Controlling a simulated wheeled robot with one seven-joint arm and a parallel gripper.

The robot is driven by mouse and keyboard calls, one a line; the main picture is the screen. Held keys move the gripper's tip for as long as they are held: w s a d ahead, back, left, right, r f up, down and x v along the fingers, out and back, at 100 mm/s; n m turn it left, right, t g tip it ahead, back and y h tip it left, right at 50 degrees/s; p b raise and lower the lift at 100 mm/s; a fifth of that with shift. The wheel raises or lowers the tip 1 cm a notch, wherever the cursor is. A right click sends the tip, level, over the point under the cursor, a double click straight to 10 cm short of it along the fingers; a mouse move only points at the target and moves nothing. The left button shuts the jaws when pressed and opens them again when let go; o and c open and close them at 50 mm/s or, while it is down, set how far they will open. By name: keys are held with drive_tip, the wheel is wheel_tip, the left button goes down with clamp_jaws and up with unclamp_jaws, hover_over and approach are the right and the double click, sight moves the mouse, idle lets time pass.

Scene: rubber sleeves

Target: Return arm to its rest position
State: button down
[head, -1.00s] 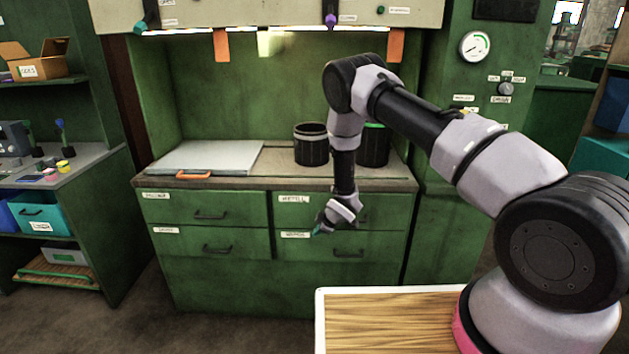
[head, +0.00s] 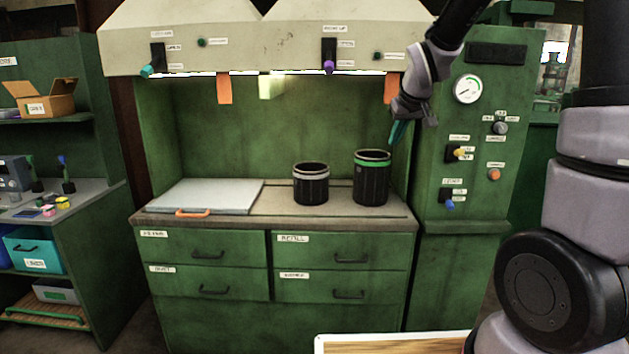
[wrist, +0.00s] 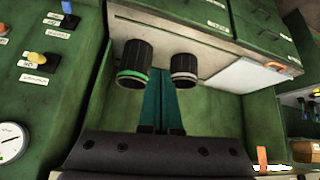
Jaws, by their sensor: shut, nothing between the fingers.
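My gripper (head: 398,132) is raised at the upper right in the head view, in front of the right side of the cabinet opening and above the counter. Its teal fingers point down and hold nothing. In the wrist view the teal fingers (wrist: 161,98) lie close together and shut, with the picture turned upside down. My arm rises at the right of the head view, and its upper part runs out of the frame.
A white-banded black canister (head: 311,185) and a green-banded one (head: 371,180) stand on the counter (head: 270,207). A pale panel (head: 205,195) with an orange handle lies left. Right stands a control panel (head: 462,140) with gauge and knobs. The hood (head: 262,40) hangs overhead.

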drive_tip(key=s+d+r+m, duration=0.1)
drive_tip(key=s+r+m, duration=0.2)
drive_tip(key=s, duration=1)
drive_tip(key=s+d+r+m+y, duration=0.1)
drive_tip(key=s+r, duration=0.5)
drive_tip(key=s, duration=0.8)
drive_tip(key=shift+d+m, duration=0.65)
drive_tip(key=shift+m, duration=0.55)
